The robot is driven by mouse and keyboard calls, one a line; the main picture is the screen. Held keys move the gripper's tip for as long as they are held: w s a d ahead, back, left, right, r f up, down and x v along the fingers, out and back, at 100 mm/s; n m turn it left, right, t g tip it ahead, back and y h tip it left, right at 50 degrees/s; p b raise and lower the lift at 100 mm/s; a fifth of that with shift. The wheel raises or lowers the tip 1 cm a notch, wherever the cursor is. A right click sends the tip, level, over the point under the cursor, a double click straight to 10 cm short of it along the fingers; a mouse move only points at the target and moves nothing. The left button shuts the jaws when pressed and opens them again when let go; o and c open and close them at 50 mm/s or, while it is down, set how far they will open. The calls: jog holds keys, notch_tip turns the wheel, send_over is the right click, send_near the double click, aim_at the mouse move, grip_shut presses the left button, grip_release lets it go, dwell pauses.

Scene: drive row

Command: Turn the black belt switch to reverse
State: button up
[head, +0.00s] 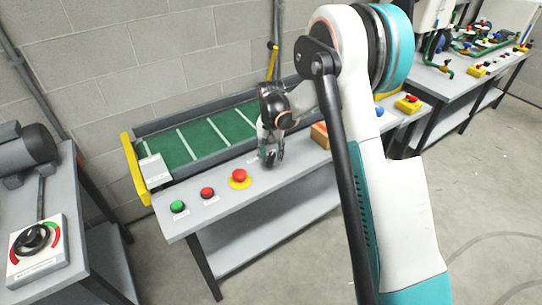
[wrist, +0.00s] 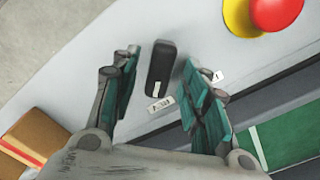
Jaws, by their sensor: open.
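The black belt switch (wrist: 161,62) is a dark bar-shaped handle with a small white mark near its lower end. It stands on the grey ledge in front of the conveyor. One small white label (wrist: 159,104) lies just below it and another is partly behind the right finger; I cannot read them surely. My gripper (head: 270,161) is over the ledge, right of the red mushroom button. It is open in the wrist view, with one finger on each side of the switch and gaps visible between.
A red mushroom button on yellow (head: 239,178), a red button (head: 207,192) and a green button (head: 178,206) sit left along the ledge. The green belt (head: 205,137) runs behind. A brown box (wrist: 36,140) stands nearby. Another black rotary knob (head: 33,238) is far left.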

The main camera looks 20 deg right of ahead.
aim_at(271, 157)
notch_tip(271, 157, up, 11)
jog(key=shift+r, duration=0.2)
dwell(0.5)
jog(key=s+r+n+t, duration=0.3)
jog(key=s+r, duration=1)
jog(key=s, duration=0.3)
jog(key=s+f+n+t, duration=0.2)
jog(key=s+t, duration=0.2)
jog(key=s, duration=1.4)
jog(key=shift+n, duration=0.3)
